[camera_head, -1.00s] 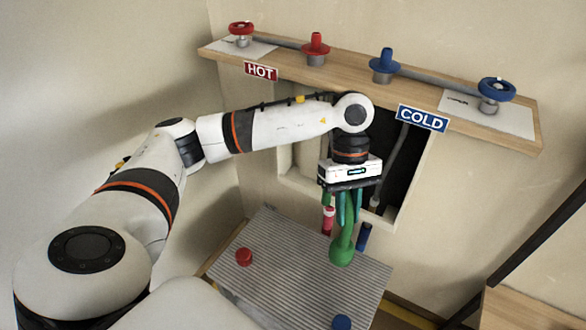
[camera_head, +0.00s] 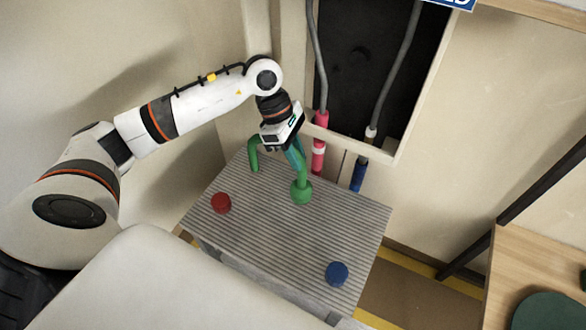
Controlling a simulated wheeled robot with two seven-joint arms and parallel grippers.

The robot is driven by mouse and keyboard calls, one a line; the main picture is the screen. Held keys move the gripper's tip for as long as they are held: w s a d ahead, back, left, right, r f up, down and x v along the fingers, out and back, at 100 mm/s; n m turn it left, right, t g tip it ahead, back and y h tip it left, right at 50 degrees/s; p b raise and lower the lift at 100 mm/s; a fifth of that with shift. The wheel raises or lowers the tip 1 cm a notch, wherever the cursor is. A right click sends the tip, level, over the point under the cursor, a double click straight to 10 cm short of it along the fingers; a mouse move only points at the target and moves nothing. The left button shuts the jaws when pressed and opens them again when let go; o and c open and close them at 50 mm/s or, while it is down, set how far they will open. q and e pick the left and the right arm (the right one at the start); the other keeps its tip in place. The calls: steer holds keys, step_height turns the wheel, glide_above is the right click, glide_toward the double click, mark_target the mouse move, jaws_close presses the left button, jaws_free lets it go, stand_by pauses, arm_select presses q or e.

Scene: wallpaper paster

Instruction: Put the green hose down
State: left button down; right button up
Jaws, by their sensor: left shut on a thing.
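My left gripper (camera_head: 294,155) is shut on the green hose, just above the ridged grey table (camera_head: 285,248). The hose is bent, with its round green end (camera_head: 301,193) below the fingers, at or close to the table top. The gripper body hides the middle of the hose. I cannot tell whether either end touches the table. My right gripper is not in view.
A red cap (camera_head: 221,203) and a blue cap (camera_head: 337,273) lie on the table. Behind it, a red-ended pipe (camera_head: 318,155) and a blue-ended pipe (camera_head: 359,175) hang below the wall opening. A wooden surface (camera_head: 535,265) stands at the right. The table's middle is clear.

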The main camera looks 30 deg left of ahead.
mark_target(295, 182)
arm_select(q)
step_height(295, 182, down, 6)
steer(key=shift+r+b, duration=0.15)
steer(key=shift+b, duration=0.25)
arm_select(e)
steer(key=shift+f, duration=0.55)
arm_select(q)
steer(key=c, duration=1.3)
jaws_free()
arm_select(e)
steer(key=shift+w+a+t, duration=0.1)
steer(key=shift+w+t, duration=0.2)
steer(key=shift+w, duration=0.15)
arm_select(q)
steer(key=shift+o, duration=0.2)
